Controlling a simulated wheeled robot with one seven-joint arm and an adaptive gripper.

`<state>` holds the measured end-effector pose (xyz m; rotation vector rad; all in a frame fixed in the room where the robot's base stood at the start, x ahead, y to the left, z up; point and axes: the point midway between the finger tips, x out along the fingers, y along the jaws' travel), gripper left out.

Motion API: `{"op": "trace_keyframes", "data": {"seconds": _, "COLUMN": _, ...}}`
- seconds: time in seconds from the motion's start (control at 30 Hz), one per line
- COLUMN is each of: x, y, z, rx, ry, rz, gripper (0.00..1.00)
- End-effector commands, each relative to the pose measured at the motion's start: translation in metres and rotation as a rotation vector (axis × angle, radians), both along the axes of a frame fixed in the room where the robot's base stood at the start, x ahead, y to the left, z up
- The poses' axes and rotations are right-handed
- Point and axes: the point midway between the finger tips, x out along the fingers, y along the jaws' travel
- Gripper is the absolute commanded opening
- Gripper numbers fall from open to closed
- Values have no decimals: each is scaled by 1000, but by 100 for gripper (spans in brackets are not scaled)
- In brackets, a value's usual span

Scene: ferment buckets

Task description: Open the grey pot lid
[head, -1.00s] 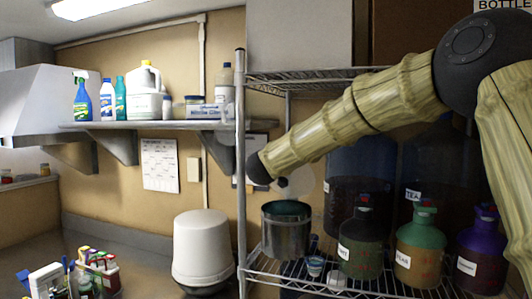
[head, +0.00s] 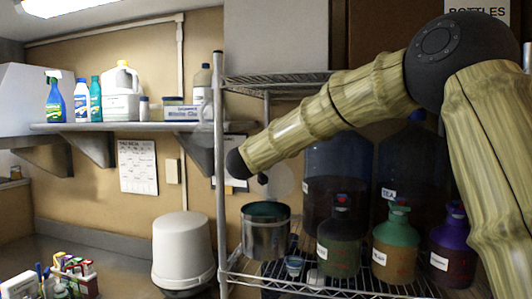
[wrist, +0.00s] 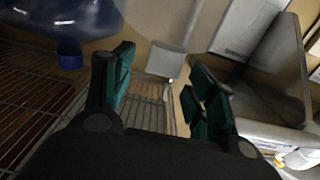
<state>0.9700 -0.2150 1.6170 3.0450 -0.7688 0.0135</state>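The grey metal pot (head: 266,236) stands upright on the wire rack, near its left post in the head view. Its top shows a dark teal round opening or cover; I cannot tell which. A faint, see-through round disc (head: 279,183) stands on edge above the pot and may be its glass lid. My gripper (head: 262,178) is small and dark there, close to the disc, above the pot. In the wrist view my gripper (wrist: 156,80) has its teal-padded fingers apart, with nothing clearly held between them. Contact with the disc cannot be told.
Labelled bottles, green (head: 396,245) and purple (head: 450,243) among them, stand right of the pot. Large blue jugs (head: 337,165) are behind. The rack's post (head: 219,150) rises at left, with a wire shelf (head: 275,80) overhead. A white bin (head: 183,250) stands left.

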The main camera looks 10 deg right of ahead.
Motion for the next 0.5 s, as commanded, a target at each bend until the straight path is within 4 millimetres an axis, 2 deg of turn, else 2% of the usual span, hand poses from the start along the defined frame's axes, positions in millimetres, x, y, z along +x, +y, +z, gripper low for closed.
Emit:
{"op": "trace_keyframes", "data": {"seconds": 0.27, "x": -7, "y": 5, "z": -1, "rx": 1, "ry": 2, "rz": 2, "gripper": 57}}
{"op": "trace_keyframes", "data": {"seconds": 0.5, "x": -41, "y": 23, "z": 0, "rx": -2, "ry": 1, "rz": 2, "gripper": 57}}
